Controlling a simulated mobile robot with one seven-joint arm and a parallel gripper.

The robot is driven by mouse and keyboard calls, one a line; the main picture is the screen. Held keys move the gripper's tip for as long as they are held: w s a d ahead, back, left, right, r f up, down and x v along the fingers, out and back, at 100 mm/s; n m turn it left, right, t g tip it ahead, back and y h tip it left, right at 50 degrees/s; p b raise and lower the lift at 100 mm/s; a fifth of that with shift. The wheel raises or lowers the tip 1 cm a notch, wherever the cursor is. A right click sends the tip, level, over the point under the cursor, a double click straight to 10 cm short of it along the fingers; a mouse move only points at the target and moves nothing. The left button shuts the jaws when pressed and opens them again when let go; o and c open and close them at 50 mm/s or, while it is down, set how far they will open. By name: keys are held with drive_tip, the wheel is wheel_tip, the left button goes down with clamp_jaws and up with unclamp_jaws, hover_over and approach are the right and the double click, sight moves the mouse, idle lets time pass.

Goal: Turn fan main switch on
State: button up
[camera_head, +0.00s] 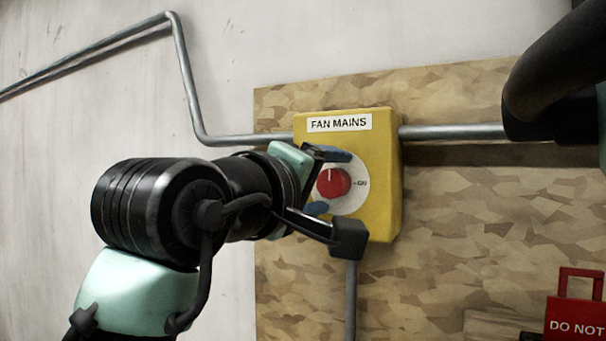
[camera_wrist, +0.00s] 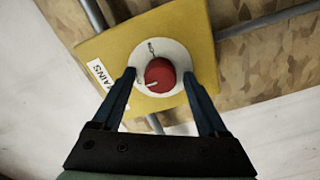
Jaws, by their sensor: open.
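The yellow switch box (camera_head: 384,200) is mounted on a wood-chip board and labelled FAN MAINS. It also shows in the wrist view (camera_wrist: 195,30). A round red knob (camera_head: 333,183) sits on its white dial plate (camera_head: 349,205). The knob's white pointer line points up, and the ON mark (camera_head: 361,183) is to the right. In the wrist view the red knob (camera_wrist: 160,72) lies between the two blue fingertips of my gripper (camera_wrist: 159,75). My gripper is open, one finger on each side, with gaps beside the knob. In the head view my gripper (camera_head: 327,182) partly covers the dial.
Grey conduit (camera_head: 452,132) runs into both sides of the box, and another pipe (camera_head: 351,295) drops below it. A dark curved part fills the upper right.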

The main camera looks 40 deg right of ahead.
clamp_jaws()
idle(0.3)
drive_tip(key=shift+m, duration=0.4)
drive_tip(key=m+b, duration=0.1)
drive_tip(key=m, duration=0.2)
drive_tip(key=shift+m, duration=0.3)
drive_tip(key=m+b, duration=0.1)
drive_tip(key=m, duration=0.3)
drive_tip(key=shift+m, duration=0.3)
drive_tip(key=m+b, duration=0.1)
drive_tip(key=m, duration=0.3)
drive_tip(key=shift+s+r, duration=0.1)
drive_tip(key=shift+m+b, duration=0.6)
drive_tip(key=shift+m, duration=1.9)
